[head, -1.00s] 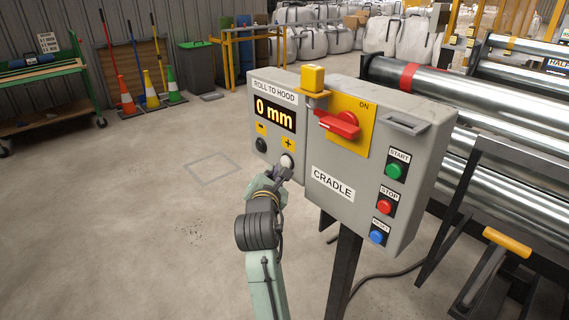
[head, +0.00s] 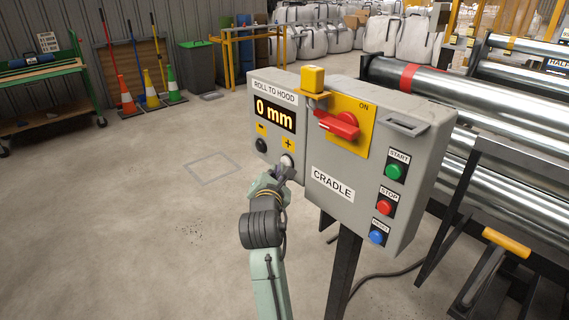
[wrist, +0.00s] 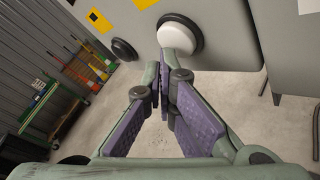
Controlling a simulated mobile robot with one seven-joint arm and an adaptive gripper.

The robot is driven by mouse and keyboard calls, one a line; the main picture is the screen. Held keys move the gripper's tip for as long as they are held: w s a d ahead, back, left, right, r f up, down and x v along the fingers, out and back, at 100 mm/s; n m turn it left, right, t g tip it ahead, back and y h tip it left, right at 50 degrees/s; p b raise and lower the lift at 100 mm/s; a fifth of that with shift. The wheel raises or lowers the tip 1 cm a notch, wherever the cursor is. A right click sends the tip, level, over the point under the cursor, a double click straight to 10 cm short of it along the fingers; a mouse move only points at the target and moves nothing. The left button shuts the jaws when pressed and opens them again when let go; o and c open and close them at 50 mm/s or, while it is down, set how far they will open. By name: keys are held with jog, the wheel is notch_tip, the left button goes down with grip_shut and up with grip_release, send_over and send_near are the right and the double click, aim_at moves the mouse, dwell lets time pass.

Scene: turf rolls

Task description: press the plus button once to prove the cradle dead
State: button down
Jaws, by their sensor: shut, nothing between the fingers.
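The white plus button (head: 287,160) sits below a yellow plus label (head: 288,144) on the grey ROLL TO HOOD box (head: 270,84). The display (head: 274,113) reads 0 mm. My gripper (head: 285,172) is shut and empty, its tips at the lower edge of the plus button. In the wrist view the white button (wrist: 175,34) stands in its black ring just beyond the closed fingertips (wrist: 168,65), which overlap its lower part. I cannot tell whether they touch it. A black button (head: 261,145) under the minus label is to the left.
The CADRLE-side panel, labelled CRADLE (head: 333,185), has a red switch handle (head: 338,124) and green (head: 394,171), red (head: 385,207) and blue (head: 377,237) buttons. A yellow block (head: 313,78) sits above. Steel rollers (head: 460,95) lie right.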

jog(key=shift+w+d, duration=0.25)
jog(key=shift+d, duration=0.15)
dwell(0.7)
jog(key=shift+a, duration=0.1)
jog(key=shift+s+a+p, duration=0.3)
jog(key=shift+s+a, duration=0.2)
jog(key=shift+a, duration=0.1)
jog(key=shift+a, duration=0.1)
jog(key=shift+s+a+p, duration=0.2)
jog(key=shift+s+a, duration=0.55)
jog(key=shift+a, duration=0.25)
jog(key=shift+s+a+p, duration=0.15)
jog(key=shift+s+a, duration=0.6)
jog(key=shift+a, duration=0.2)
